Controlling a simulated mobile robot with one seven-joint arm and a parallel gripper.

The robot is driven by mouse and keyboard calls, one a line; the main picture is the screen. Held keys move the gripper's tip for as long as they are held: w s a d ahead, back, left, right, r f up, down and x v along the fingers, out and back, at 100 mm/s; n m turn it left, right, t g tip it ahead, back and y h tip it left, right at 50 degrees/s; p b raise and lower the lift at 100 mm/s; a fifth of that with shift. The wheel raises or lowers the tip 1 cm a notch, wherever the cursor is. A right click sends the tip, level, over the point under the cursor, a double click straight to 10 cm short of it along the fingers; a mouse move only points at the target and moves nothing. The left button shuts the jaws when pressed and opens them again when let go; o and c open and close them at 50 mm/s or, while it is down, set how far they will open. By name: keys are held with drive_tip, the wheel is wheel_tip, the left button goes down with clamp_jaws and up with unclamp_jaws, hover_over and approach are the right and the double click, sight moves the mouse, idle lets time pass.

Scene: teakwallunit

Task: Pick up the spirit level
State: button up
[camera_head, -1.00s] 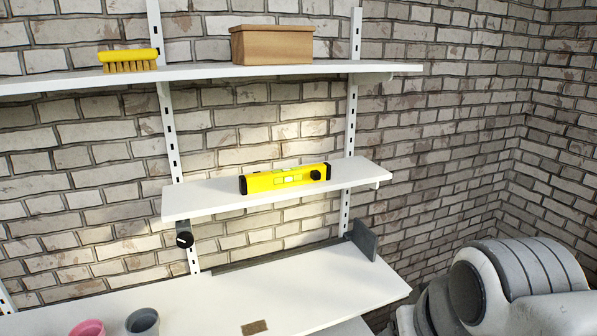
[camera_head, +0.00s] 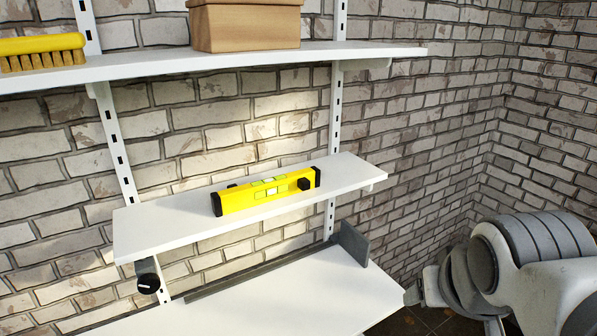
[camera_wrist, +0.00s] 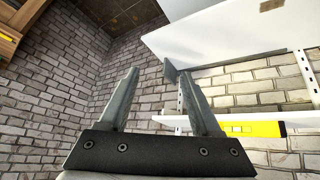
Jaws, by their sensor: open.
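The spirit level (camera_head: 266,191) is yellow with black end caps and lies along the small middle shelf (camera_head: 165,232) in the head view.
The upper shelf (camera_head: 372,50) bears a yellow brush (camera_head: 42,50) and a wooden box (camera_head: 245,25). A lower white board (camera_head: 310,295) has a grey upright plate (camera_head: 352,243) at its right end. A brick wall (camera_head: 440,120) stands behind. Space right of the shelves is open.

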drive_tip(key=w+d+r+n+t+p, duration=0.1)
drive_tip(key=w+r+t+p, duration=0.25)
drive_tip(key=w, duration=0.45)
drive_tip(key=w+r+n+t+p, duration=0.1)
drive_tip(key=w+r+t+p, duration=0.1)
drive_tip(key=w+r, duration=0.45)
drive_tip(key=n+g+y+p, duration=0.1)
drive_tip(key=n+y+p, duration=0.2)
drive_tip(key=n+y, duration=0.35)
approach(306, 181)
drive_tip(key=shift+m+y, duration=0.75)
drive_tip(key=shift+y, duration=0.2)
drive_tip(key=shift+d+f+b+x, duration=0.2)
drive_tip(key=shift+b+x, duration=0.3)
drive_tip(key=shift+x, duration=0.95)
drive_tip(key=shift+d+f+b+x, duration=0.15)
drive_tip(key=shift+b+x, duration=0.35)
drive_tip(key=shift+x, duration=0.95)
drive_tip(key=shift+d+f+b+x, duration=0.15)
drive_tip(key=shift+b+x, duration=0.35)
drive_tip(key=shift+x, duration=0.95)
drive_tip(key=shift+w+r, duration=0.1)
drive_tip(key=shift+w, duration=0.1)
clamp_jaws()
